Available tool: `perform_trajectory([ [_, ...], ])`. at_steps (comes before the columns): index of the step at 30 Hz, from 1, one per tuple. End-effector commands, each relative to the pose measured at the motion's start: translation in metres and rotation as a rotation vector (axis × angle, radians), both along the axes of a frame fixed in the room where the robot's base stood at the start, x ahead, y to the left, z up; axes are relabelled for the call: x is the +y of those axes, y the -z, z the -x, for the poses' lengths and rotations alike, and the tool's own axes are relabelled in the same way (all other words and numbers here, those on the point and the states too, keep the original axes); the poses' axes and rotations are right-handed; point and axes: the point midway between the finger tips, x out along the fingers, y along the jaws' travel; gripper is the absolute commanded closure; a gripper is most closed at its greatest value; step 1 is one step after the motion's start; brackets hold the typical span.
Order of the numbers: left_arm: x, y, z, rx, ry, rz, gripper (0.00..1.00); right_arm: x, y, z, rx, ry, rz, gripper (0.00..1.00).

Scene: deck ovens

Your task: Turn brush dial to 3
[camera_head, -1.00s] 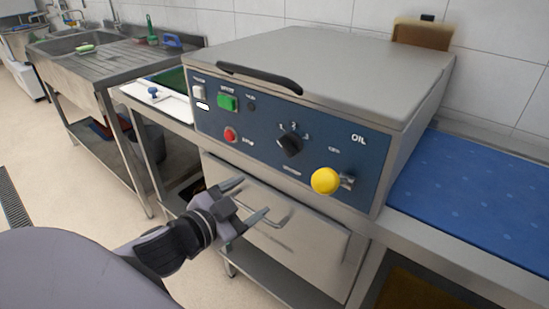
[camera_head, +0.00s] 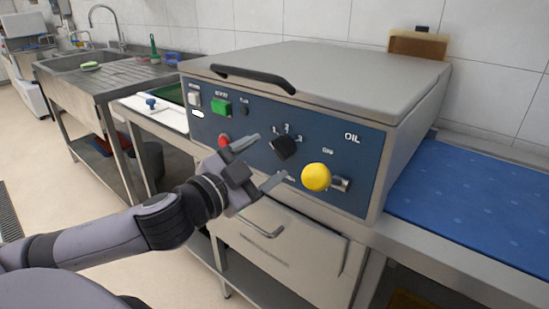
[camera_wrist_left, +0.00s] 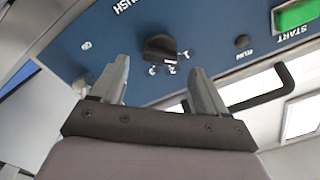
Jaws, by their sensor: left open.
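The brush dial (camera_head: 284,148) is a black knob on the blue front panel of the machine, with number marks above it in the head view. Its exact setting is too small to read. My left gripper (camera_head: 271,157) is open and empty in front of the panel, its two fingers pointing toward the dial. In the left wrist view the dial (camera_wrist_left: 160,47) shows upside down, beyond and between the spread fingertips (camera_wrist_left: 158,66). The gripper appears apart from the dial. My right gripper is not in view.
A yellow ball knob (camera_head: 316,177) sticks out just right of the dial. A red button (camera_head: 224,140) and a green button (camera_head: 221,107) are to the left. A black lid handle (camera_head: 252,78) juts out above, and a drawer handle (camera_head: 262,228) below. A blue-topped counter (camera_head: 465,195) adjoins on the right.

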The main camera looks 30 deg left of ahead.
Motion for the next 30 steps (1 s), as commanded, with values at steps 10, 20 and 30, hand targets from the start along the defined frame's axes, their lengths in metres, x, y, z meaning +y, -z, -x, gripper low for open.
perform_trajectory([
  [10,-0.002,-0.003,-0.030,-0.003,0.000,0.001,0.26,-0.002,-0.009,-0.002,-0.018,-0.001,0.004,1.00],
  [20,-0.004,-0.001,-0.038,-0.001,0.002,-0.001,0.26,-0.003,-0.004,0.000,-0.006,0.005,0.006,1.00],
  [30,-0.004,-0.001,-0.038,-0.001,0.002,-0.001,0.78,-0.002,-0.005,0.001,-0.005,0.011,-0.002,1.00],
])
